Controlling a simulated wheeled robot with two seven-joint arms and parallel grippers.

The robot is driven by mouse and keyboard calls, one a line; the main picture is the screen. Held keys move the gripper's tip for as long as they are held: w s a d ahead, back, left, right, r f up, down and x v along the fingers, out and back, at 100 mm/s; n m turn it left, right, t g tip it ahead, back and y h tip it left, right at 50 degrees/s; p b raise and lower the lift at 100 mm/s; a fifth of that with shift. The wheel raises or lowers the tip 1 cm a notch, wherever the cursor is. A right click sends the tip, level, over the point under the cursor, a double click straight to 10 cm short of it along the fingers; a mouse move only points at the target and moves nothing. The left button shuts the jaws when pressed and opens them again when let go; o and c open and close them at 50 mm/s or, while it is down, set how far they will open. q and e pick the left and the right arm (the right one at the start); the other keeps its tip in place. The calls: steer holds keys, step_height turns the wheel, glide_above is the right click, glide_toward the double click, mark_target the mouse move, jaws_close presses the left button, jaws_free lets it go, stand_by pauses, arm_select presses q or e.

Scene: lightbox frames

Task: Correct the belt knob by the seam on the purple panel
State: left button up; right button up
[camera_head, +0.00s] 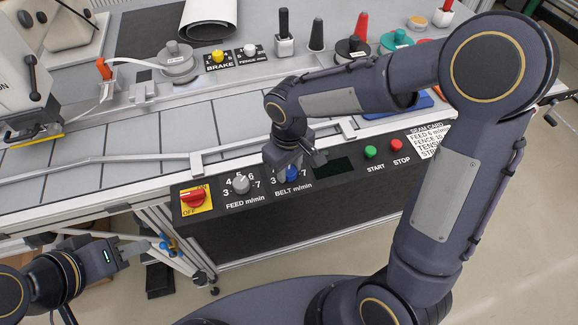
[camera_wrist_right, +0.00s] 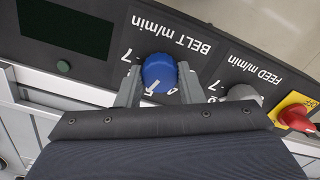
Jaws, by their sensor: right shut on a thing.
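The blue belt knob (camera_head: 292,174) sits on the dark control panel (camera_head: 330,187), above the label BELT m/min. My right gripper (camera_head: 292,165) reaches down over it and is shut on it. In the right wrist view the blue knob (camera_wrist_right: 158,72) is between the two grey fingers (camera_wrist_right: 159,88), with a white mark on its lower side; the dial numbers around it are partly hidden. The seam card (camera_head: 429,139) is at the panel's right end, its lower lines partly covered by my arm. My left gripper (camera_head: 135,250) is low at the left, away from the panel; its finger gap is unclear.
The grey feed knob (camera_head: 241,184) and the red switch (camera_head: 194,198) on its yellow plate are left of the belt knob. A dark display (camera_head: 333,167), green START button (camera_head: 370,152) and red STOP button (camera_head: 394,144) are to its right. A metal rail (camera_head: 240,150) runs behind the panel.

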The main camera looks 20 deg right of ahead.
mark_target(289, 170)
steer(key=shift+n, duration=1.7)
steer(key=o, duration=1)
steer(key=shift+r, duration=0.15)
step_height(289, 170, up, 8)
steer(key=shift+f, duration=0.2)
